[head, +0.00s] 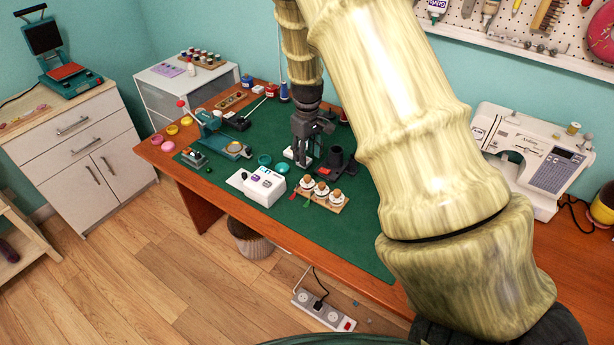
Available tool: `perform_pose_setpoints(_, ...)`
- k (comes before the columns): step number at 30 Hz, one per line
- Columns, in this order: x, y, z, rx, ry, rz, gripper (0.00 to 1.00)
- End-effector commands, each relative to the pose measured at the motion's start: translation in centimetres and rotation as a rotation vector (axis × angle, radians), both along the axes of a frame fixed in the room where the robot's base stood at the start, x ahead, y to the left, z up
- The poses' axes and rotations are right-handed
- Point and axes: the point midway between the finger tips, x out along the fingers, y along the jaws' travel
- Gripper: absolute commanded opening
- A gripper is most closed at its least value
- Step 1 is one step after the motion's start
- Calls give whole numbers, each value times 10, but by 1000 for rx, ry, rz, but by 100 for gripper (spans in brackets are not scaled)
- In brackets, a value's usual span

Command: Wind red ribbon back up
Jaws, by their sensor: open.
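A small wooden rack (331,204) on the green mat holds three white ribbon spools (321,189) in a row. Short coloured ends hang at its front: a red ribbon end (292,196) at the left, a green one beside it and a reddish one further right. They are small in this view, so how far each is unwound is hard to tell. My gripper (302,163) points down just behind the rack, open, with its fingertips near the mat. I see nothing between its fingers. It looks apart from the spools.
A white box with coloured buttons (264,187) stands left of the rack. A black holder (337,163) stands close right of my gripper. A teal press (217,137) and small pots are further left. A sewing machine (530,158) stands right. The mat's front right is clear.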

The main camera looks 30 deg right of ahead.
Motion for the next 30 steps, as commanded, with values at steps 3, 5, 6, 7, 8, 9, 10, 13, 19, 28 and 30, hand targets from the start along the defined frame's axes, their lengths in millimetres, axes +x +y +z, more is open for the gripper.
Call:
perform_pose_setpoints(3,-1,0,-13,0,2,-1,43)
perform_pose_setpoints(5,-1,0,-21,1,3,0,43)
perform_pose_setpoints(6,-1,0,-26,1,3,-1,43)
perform_pose_setpoints(7,-1,0,-30,1,2,-1,43)
perform_pose_setpoints(8,-1,0,-34,0,2,0,43)
perform_pose_setpoints(9,-1,0,-39,1,3,0,43)
perform_pose_setpoints(10,-1,0,-43,1,3,0,43)
perform_pose_setpoints(13,-1,0,-55,0,2,0,43)
perform_pose_setpoints(19,-1,0,-78,0,2,-1,43)
perform_pose_setpoints(28,0,0,-96,0,0,0,43)
perform_pose_setpoints(30,0,0,-97,0,0,-1,43)
